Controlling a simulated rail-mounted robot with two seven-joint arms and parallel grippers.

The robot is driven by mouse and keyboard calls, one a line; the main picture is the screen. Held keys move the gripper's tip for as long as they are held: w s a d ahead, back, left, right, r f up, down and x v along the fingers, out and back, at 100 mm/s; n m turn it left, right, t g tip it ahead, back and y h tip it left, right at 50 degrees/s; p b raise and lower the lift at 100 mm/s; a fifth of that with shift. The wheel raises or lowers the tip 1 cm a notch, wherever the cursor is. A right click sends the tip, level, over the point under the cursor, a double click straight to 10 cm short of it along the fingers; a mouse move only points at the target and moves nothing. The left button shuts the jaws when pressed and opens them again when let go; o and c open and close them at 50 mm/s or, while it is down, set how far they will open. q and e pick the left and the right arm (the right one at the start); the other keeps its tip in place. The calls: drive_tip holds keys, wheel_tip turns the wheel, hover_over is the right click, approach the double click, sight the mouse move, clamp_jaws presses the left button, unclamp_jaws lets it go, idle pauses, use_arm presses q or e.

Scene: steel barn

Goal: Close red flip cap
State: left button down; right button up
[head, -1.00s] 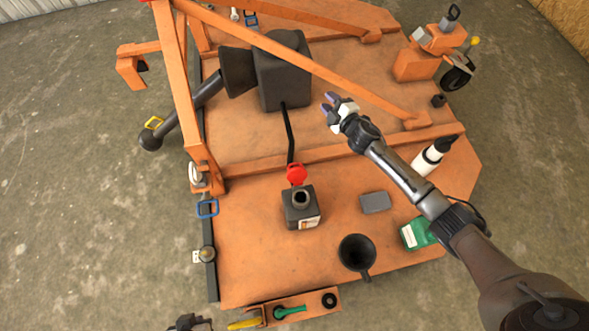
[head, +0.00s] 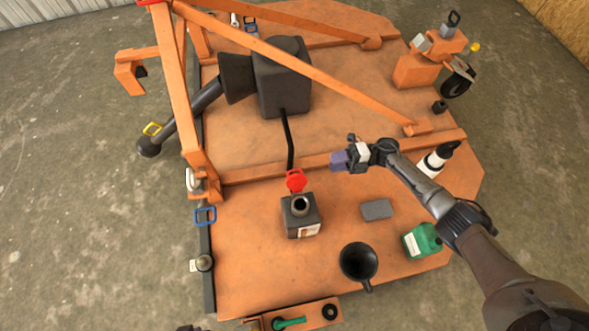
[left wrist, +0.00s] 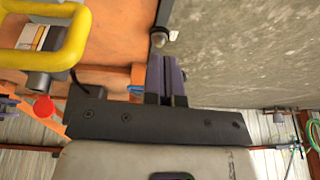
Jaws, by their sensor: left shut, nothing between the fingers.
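The red flip cap (head: 296,180) stands open behind the filler neck (head: 301,205) of a dark can-like box (head: 302,226) on the orange deck. The neck's mouth is uncovered. My right gripper (head: 338,161), with purple fingertips, is to the right of the cap and slightly farther back, apart from it. Its fingers overlap in the head view, so their opening is unclear. My left gripper (left wrist: 167,80) shows in the left wrist view with its two dark fingers together and empty. A red round thing (left wrist: 43,107), seemingly the cap, shows left of it there.
A black funnel (head: 358,263), a grey block (head: 376,209), a green bottle (head: 422,240) and a white bottle (head: 436,160) stand right of the box. Orange beams (head: 300,60) cross the deck (head: 250,265) behind. A yellow loop handle (left wrist: 45,40) is near the left wrist camera.

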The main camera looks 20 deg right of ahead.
sight(294, 171)
drive_tip(key=a+b, duration=0.1)
drive_tip(key=a, duration=0.3)
drive_tip(key=w+a+b, duration=0.1)
drive_tip(key=a, duration=0.3)
drive_tip(key=w+a+b, duration=0.1)
drive_tip(key=a, duration=0.3)
drive_tip(key=shift+w+f, duration=0.1)
drive_tip(key=shift+w+a, duration=0.1)
drive_tip(key=shift+a, duration=0.5)
drive_tip(key=shift+c, duration=0.3)
drive_tip(key=c, duration=0.6)
clamp_jaws()
